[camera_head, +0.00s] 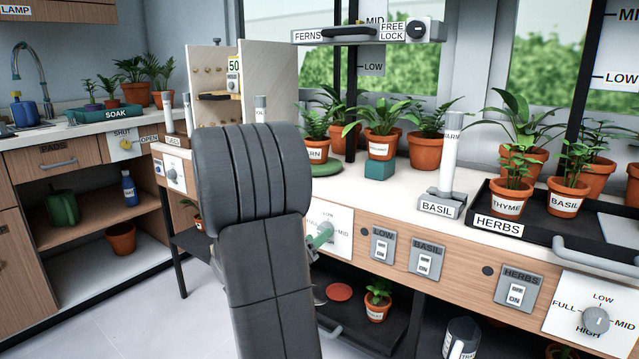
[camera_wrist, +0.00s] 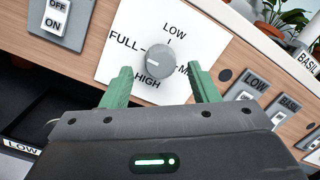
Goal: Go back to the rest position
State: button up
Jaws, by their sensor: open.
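My gripper (camera_wrist: 159,68) is open in the wrist view, with one green finger on each side of a grey round knob (camera_wrist: 160,62). Gaps show between the fingers and the knob, and nothing is held. The knob sits on a white dial plate marked FULL, LOW, MID and HIGH; I cannot tell how far the fingertips are from the plate. In the head view a green finger (camera_head: 322,236) shows in front of the same dial plate (camera_head: 340,218), and my dark arm hides much of the bench front.
A black herb tray (camera_head: 480,213) with potted plants and its handle (camera_head: 600,252) stand on the right. A white-handled lever (camera_head: 450,150) rises beside it. Switches (camera_head: 382,245) line the bench front. A lower shelf holds a pot (camera_head: 377,306). Open floor (camera_head: 130,310) lies left.

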jog(key=p+v, duration=0.2)
jog(key=v, duration=1)
jog(key=w+d+r+n+y+b, duration=0.1)
jog(key=w+d+n, duration=0.7)
jog(key=n, duration=1)
jog(key=shift+w+d+r+n+y, duration=0.15)
jog(key=shift+w+r+n+y, duration=0.25)
jog(key=shift+w, duration=1.1)
